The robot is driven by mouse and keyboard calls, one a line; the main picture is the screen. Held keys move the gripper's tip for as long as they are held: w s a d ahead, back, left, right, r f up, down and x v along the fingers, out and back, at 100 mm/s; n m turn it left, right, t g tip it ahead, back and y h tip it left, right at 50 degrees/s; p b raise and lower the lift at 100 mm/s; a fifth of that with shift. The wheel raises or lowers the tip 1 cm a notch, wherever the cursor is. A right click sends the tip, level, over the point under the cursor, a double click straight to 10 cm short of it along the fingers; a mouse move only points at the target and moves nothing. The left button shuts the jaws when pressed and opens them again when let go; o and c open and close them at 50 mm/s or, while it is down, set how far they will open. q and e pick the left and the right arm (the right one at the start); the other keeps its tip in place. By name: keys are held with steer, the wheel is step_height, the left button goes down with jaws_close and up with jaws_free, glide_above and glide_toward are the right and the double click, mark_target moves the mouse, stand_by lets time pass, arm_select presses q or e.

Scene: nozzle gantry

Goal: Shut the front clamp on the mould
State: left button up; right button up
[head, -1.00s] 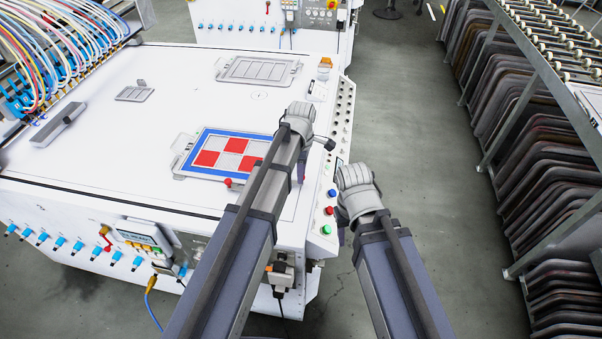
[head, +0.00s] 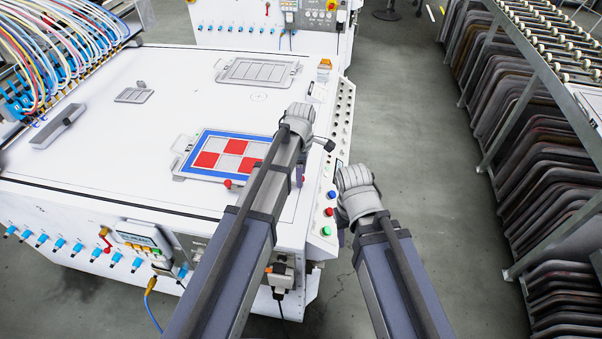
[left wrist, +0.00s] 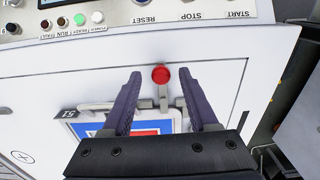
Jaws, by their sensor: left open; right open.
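The mould (head: 185,162), a blue-edged plate with red and white squares in a grey frame, lies on the white table. A red clamp knob (head: 228,183) shows at its near edge in the head view. In the left wrist view a red knob (left wrist: 160,74) on a short grey lever stands beside the mould frame (left wrist: 88,105); I cannot tell whether it is the same knob. My left gripper (left wrist: 162,78) is open, with its two dark fingers either side of that knob, not closed on it. My right gripper (head: 343,236) is right of the table edge, mostly hidden by its wrist, and holds nothing visible.
A control panel (head: 325,228) with coloured buttons runs along the table's right edge, and shows at the top of the left wrist view (left wrist: 205,8). Grey plates (head: 258,70) lie farther back. A rack of dark trays (head: 550,185) stands right, across open floor.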

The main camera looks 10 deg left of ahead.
arm_select(q)
steer(key=shift+r+p, duration=3.85)
steer(key=shift+r, duration=0.1)
steer(key=s+d+m, duration=0.2)
steer(key=s+m, duration=0.8)
steer(key=s+d+m+y, duration=0.1)
steer(key=s+d+m, duration=0.1)
steer(key=s+m, duration=0.8)
steer(key=shift+f+m, duration=0.2)
steer(key=shift+m, duration=0.6)
steer(key=shift+a, duration=0.1)
